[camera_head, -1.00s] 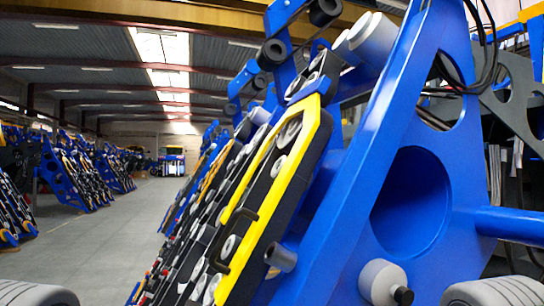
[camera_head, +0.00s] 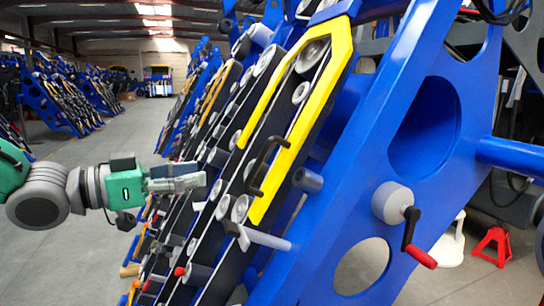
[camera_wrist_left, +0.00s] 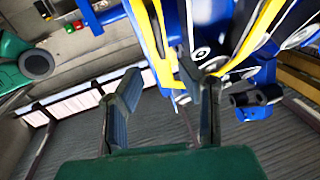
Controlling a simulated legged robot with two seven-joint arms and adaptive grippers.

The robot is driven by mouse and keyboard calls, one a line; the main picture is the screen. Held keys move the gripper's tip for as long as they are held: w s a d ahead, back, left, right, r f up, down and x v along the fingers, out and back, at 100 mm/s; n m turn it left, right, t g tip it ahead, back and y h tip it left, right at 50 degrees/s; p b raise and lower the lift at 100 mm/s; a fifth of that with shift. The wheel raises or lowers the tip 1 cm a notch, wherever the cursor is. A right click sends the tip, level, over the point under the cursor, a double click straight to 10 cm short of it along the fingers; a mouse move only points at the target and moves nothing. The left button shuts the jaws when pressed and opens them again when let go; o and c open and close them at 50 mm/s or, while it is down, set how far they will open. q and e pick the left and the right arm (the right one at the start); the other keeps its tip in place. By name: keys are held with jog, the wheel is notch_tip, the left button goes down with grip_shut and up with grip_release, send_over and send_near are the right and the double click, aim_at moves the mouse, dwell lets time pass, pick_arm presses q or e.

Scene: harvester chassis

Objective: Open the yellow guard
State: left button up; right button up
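The yellow guard (camera_head: 333,60) is a long frame on the sloping front of the near blue chassis, tilted in the head view. It lies against the dark roller row, with a black handle (camera_head: 262,165) near its lower end. My left gripper (camera_head: 203,180) is left of the guard and handle, apart from both, with its fingers pointing right. In the left wrist view its two fingers (camera_wrist_left: 168,92) stand apart with nothing between them; yellow bars of the guard (camera_wrist_left: 152,45) show beyond them. My right gripper is in neither view.
A grey knob with a red-ended crank (camera_head: 408,225) sits on the blue side plate (camera_head: 345,200). Grey pegs and rollers jut out below the guard. A red stand (camera_head: 492,247) is on the floor at right. The aisle floor (camera_head: 110,145) at left is clear.

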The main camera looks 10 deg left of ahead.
aim_at(264, 157)
pick_arm(q)
jog(key=x, duration=0.4)
jog(key=r+x, duration=0.1)
jog(key=x, duration=0.4)
jog(key=b+x, duration=0.1)
jog(key=x, duration=0.3)
jog(key=shift+w+d+r, duration=0.1)
jog(key=shift+d+r, duration=0.05)
jog(key=shift+d, duration=0.1)
jog(key=shift+w+d, duration=0.15)
jog(key=shift+d, duration=0.2)
jog(key=shift+a, duration=0.25)
grip_shut()
